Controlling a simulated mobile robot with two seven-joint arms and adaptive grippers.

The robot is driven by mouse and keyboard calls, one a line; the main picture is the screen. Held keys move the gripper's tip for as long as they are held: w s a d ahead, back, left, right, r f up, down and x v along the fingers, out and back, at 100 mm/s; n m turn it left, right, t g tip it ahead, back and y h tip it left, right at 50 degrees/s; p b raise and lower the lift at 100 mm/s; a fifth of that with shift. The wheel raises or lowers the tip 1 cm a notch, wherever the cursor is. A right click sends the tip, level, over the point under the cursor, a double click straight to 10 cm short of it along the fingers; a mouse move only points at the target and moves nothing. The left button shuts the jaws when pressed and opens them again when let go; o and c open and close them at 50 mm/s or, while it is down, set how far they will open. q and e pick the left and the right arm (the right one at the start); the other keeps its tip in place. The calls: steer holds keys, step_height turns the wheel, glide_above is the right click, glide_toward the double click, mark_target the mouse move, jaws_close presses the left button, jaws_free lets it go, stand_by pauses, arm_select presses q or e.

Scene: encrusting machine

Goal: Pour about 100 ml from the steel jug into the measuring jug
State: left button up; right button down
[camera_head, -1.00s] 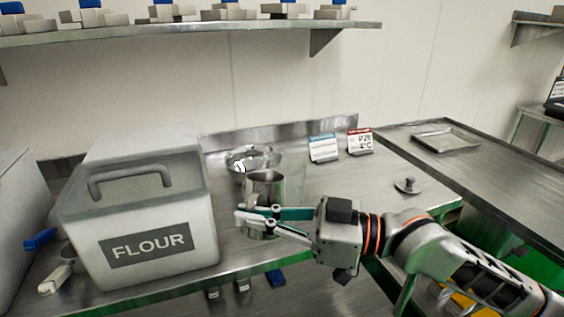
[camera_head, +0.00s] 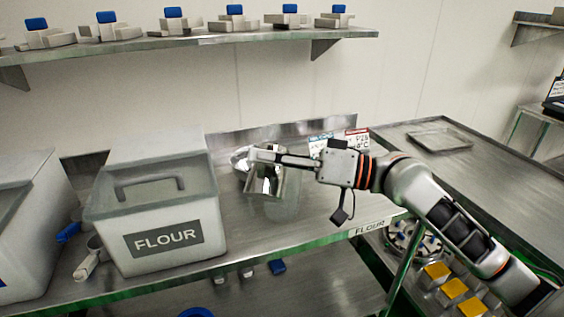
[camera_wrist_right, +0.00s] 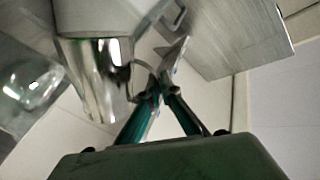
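The steel jug (camera_head: 265,184) is at the middle of the bench, right of the flour bin, and looks tilted. It also shows in the wrist view (camera_wrist_right: 95,85). My right gripper (camera_head: 254,154) reaches in from the right at the jug's upper part. In the wrist view its fingers (camera_wrist_right: 160,80) come together beside the jug at its thin handle and appear shut on it. The clear measuring jug (camera_head: 287,204) shows faintly just right of and below the steel jug, partly hidden. Any liquid is not visible. My left gripper is not in view.
The flour bin (camera_head: 205,215) stands close on the left, with a scoop (camera_head: 87,265) beside it. Two small cards (camera_head: 357,133) stand at the back right, partly behind my arm. The bench front right is clear.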

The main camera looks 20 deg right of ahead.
mark_target(267, 145)
steer(key=shift+w+d+r+m, duration=0.1)
steer(key=shift+w+r+m, duration=0.05)
steer(key=shift+r+m, duration=0.25)
steer(key=shift+w+d+f+p, duration=0.1)
steer(key=shift+w+p, duration=0.1)
steer(key=shift+p, duration=0.1)
steer(key=shift+m, duration=0.4)
steer(key=shift+w+d, duration=0.1)
steer(key=shift+w+d+m+p, duration=0.15)
steer(key=shift+w+m+p, duration=0.1)
steer(key=shift+m+p, duration=0.2)
steer(key=shift+w+d+r+m+p, duration=0.25)
steer(key=shift+w+r+m+p, duration=0.1)
steer(key=shift+r+m+p, duration=0.3)
steer(key=shift+f, duration=0.15)
steer(key=shift+w+d+m+p, duration=0.1)
steer(key=shift+w+m+p, duration=0.1)
steer(key=shift+m+p, duration=0.15)
steer(key=shift+w+d+r+m+p, duration=0.3)
steer(key=shift+w+d+r+m, duration=0.15)
steer(key=shift+w, duration=0.2)
steer(key=shift+w+d+r+m+p, duration=0.3)
steer(key=shift+w+d+m, duration=0.1)
steer(key=shift+w, duration=0.25)
